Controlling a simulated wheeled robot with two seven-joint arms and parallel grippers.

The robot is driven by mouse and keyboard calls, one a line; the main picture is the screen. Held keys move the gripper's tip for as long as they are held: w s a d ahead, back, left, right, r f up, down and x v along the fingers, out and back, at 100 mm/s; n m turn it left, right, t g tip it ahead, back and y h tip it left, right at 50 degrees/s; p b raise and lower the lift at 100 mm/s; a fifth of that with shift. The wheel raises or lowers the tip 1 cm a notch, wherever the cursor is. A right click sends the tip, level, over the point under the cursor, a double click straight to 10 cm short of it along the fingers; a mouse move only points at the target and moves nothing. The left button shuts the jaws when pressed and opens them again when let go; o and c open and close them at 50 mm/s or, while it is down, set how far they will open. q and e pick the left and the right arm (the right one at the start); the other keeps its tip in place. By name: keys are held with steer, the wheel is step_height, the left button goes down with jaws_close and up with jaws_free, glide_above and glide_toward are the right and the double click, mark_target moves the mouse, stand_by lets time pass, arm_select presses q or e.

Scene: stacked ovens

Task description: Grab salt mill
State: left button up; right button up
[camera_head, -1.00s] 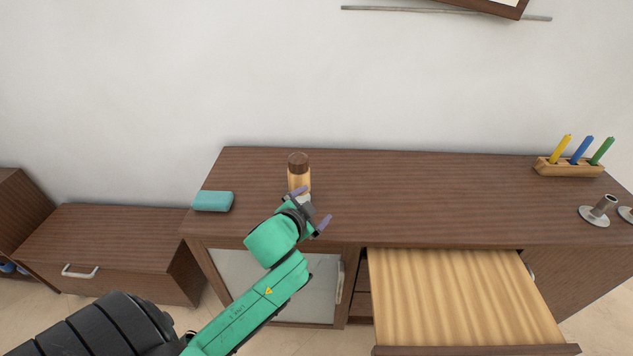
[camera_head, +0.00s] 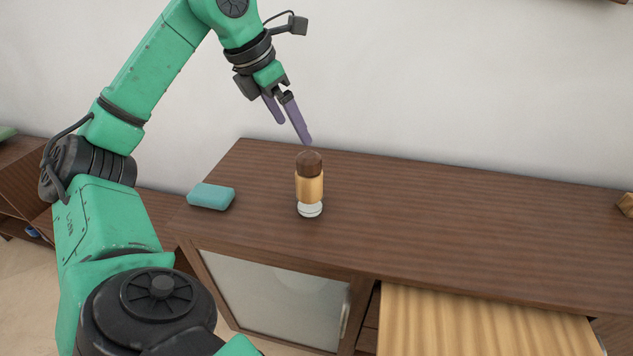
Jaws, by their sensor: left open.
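The salt mill (camera_head: 310,187) stands upright on the brown wooden cabinet top (camera_head: 420,225). It has a dark brown cap, a light wooden body and a white base. My left gripper (camera_head: 292,132) is above the mill and slightly to its left in the picture. Its two purple fingers are apart, point down and hold nothing. The fingertips are clear of the mill's cap. My right gripper is not in view.
A teal block (camera_head: 211,196) lies on the cabinet top left of the mill. An open drawer (camera_head: 480,322) with a light wooden inside juts out at the front right. The top right of the mill is clear.

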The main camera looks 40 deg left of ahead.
arm_select(q)
steer(key=b, duration=0.2)
glide_above(312, 166)
steer(key=s+a, duration=0.1)
steer(key=a, duration=0.2)
step_height(312, 166, down, 5)
steer(key=shift+s+d+r, duration=0.15)
steer(key=b+x, duration=0.1)
steer(key=x, duration=0.7)
steer(key=shift+w, duration=0.25)
steer(key=shift+w+f, duration=0.2)
steer(key=shift+f, duration=0.25)
steer(key=shift+r, duration=0.15)
jaws_close()
steer(key=shift+r, duration=0.1)
